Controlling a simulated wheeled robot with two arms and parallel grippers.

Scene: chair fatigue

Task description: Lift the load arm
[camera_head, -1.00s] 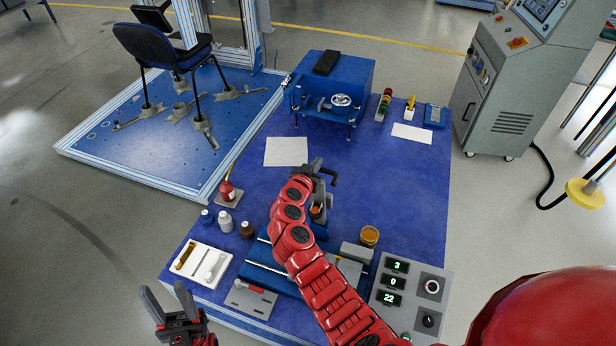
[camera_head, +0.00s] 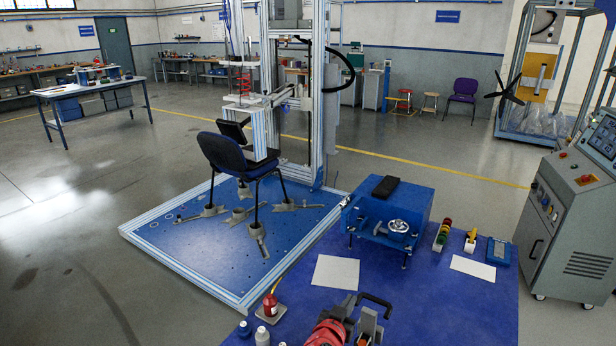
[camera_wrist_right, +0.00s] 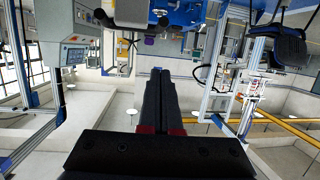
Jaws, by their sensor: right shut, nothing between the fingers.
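A dark blue chair (camera_head: 240,155) stands on the blue base plate (camera_head: 190,255) of a tall aluminium test frame (camera_head: 319,100). An aluminium arm assembly (camera_head: 266,128) from the frame reaches over the chair, with a red spring (camera_head: 243,80) above it; I cannot tell whether its pad touches the chair. My left gripper is out of view.
The blue table (camera_head: 440,310) carries a blue machine (camera_head: 392,215) with a handwheel, white sheets (camera_head: 335,272) and small bottles (camera_head: 262,335). A grey control cabinet (camera_head: 570,225) stands at the right. Open floor lies left of the base plate.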

